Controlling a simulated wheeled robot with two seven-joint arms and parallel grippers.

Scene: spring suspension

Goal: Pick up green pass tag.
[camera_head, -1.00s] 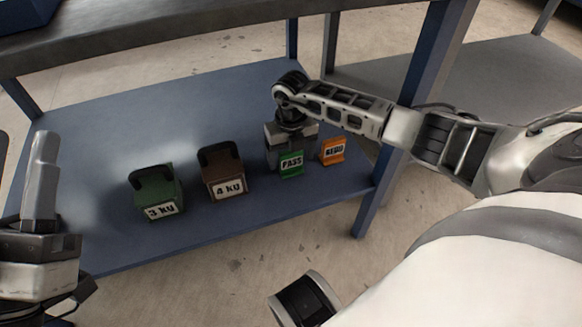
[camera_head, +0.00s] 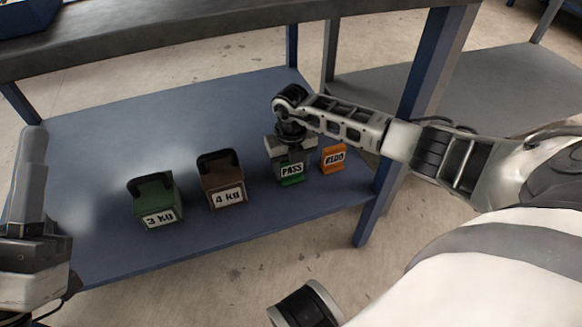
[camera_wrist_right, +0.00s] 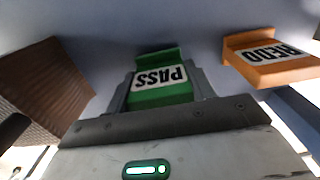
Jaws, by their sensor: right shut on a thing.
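The green pass tag (camera_head: 292,170) is at the right part of the blue lower shelf, with a white PASS label facing the front. My right gripper (camera_head: 284,160) comes down over it from above and is shut on it. In the right wrist view the tag (camera_wrist_right: 160,82) sits between the two grey fingers, its label upside down. Whether the tag touches the shelf I cannot tell. My left gripper's fingertips do not show clearly; only part of the left arm (camera_head: 30,265) is at the left edge.
An orange REDO tag (camera_head: 333,158) stands close to the right of the pass tag. A brown 4 kg weight (camera_head: 222,180) and a green 3 kg weight (camera_head: 153,200) stand to the left on the shelf (camera_head: 110,130).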

